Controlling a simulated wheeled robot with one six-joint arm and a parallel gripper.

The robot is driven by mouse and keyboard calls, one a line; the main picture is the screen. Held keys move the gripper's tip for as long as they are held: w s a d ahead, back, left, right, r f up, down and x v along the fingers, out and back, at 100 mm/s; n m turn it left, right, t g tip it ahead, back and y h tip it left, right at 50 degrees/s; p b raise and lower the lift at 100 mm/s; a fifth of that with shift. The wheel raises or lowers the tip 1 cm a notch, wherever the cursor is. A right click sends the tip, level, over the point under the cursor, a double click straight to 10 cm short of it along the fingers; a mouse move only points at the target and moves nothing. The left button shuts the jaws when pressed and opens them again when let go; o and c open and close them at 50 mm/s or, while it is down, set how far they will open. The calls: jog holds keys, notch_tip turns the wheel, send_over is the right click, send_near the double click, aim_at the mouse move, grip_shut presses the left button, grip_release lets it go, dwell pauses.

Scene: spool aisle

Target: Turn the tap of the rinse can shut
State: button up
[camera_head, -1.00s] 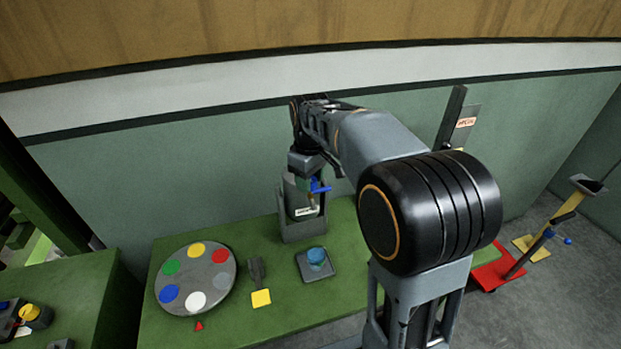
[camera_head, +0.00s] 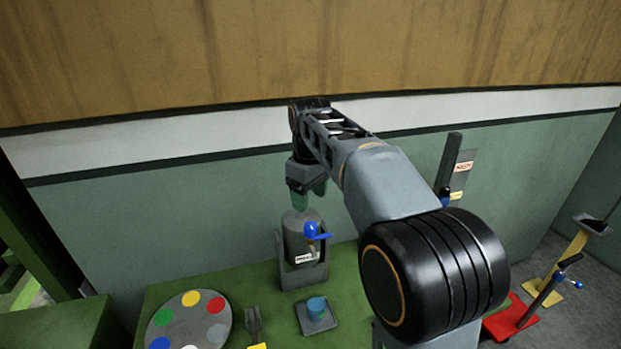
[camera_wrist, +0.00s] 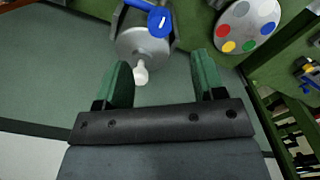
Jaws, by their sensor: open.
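The rinse can (camera_head: 296,245) is a grey upright cylinder in a grey stand at the back of the green table, with a small white label low on its front. Its tap has a blue handle (camera_head: 318,232) pointing to the right in the head view. In the wrist view the can's round top (camera_wrist: 150,42) with a pale knob shows beyond my fingers, and the blue handle (camera_wrist: 158,20) is at the top edge. My gripper (camera_head: 309,196) is open and empty, above the can and apart from the tap. Whether water runs is not clear.
A blue cup (camera_head: 316,306) stands on a small grey tray (camera_head: 329,323) in front of the can. A grey disc with coloured spots (camera_head: 205,331) and a fork-like tool (camera_head: 254,325) lie to the left. The wall (camera_head: 180,215) is close behind.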

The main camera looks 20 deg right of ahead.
jog(key=shift+r, duration=2.4)
jog(key=f+m, duration=0.2)
jog(key=f, duration=0.1)
jog(key=f+m+t, duration=0.1)
jog(key=f+m, duration=0.1)
jog(key=f, duration=0.2)
jog(key=shift+s+t, duration=0.2)
jog(key=shift+t, duration=0.1)
jog(key=s+f+m+t, duration=0.1)
jog(key=s+f, duration=0.3)
jog(key=s, duration=0.4)
jog(key=s+f+m+t, duration=0.1)
jog(key=s+f, duration=0.3)
jog(key=s, duration=0.4)
jog(key=shift+s+d+f+m+t, duration=0.15)
jog(key=shift+s+f+m+t, duration=0.15)
jog(key=shift+m+t, duration=0.15)
